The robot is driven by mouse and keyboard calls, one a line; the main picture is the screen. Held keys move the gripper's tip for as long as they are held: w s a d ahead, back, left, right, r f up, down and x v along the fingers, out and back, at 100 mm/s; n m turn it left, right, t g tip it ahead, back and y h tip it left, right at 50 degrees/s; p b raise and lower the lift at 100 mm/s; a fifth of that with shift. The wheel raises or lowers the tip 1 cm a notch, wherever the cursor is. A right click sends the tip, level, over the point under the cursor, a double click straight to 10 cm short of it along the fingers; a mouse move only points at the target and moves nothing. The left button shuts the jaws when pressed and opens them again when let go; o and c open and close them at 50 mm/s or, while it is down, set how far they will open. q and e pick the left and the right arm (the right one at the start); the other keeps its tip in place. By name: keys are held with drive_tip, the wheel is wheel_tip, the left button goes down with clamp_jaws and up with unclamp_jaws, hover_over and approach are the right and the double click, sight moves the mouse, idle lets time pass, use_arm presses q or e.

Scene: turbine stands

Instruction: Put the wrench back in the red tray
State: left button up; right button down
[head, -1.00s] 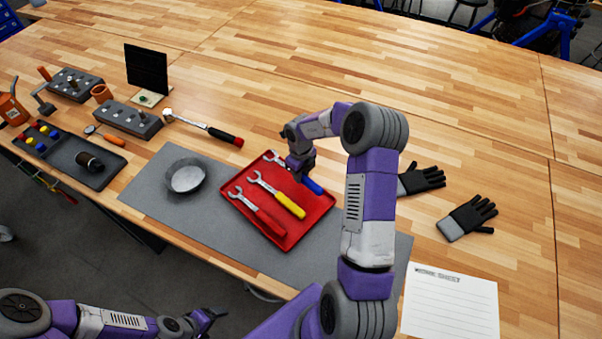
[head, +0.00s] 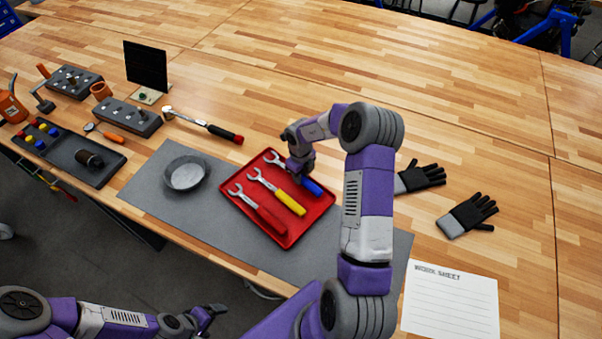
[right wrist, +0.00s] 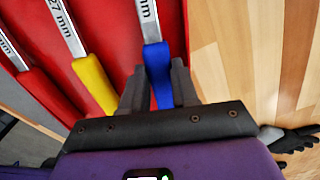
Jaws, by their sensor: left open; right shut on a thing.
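The red tray (head: 283,238) lies on the grey mat and holds three wrenches side by side. They have a red handle (head: 271,222), a yellow handle (head: 290,202) and a blue handle (head: 312,187). My right gripper (head: 298,178) is over the tray's right part, shut on the blue-handled wrench. In the right wrist view the blue handle (right wrist: 160,78) sits between the two fingers, above or on the red tray floor (right wrist: 110,45); I cannot tell whether it touches. My left gripper (head: 214,312) is open and empty, low in front of the table.
A grey bowl (head: 185,174) stands on the mat left of the tray. A ratchet (head: 205,126) lies behind it. Black gloves (head: 466,215) and a work sheet (head: 451,302) lie at the right. A dark parts tray (head: 75,155) is at the left.

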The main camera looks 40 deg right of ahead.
drive_tip(key=shift+f, duration=0.35)
drive_tip(key=c, duration=0.6)
unclamp_jaws()
wheel_tip(320, 180, up, 7)
drive_tip(key=p, duration=0.8)
drive_tip(key=shift+p, duration=0.35)
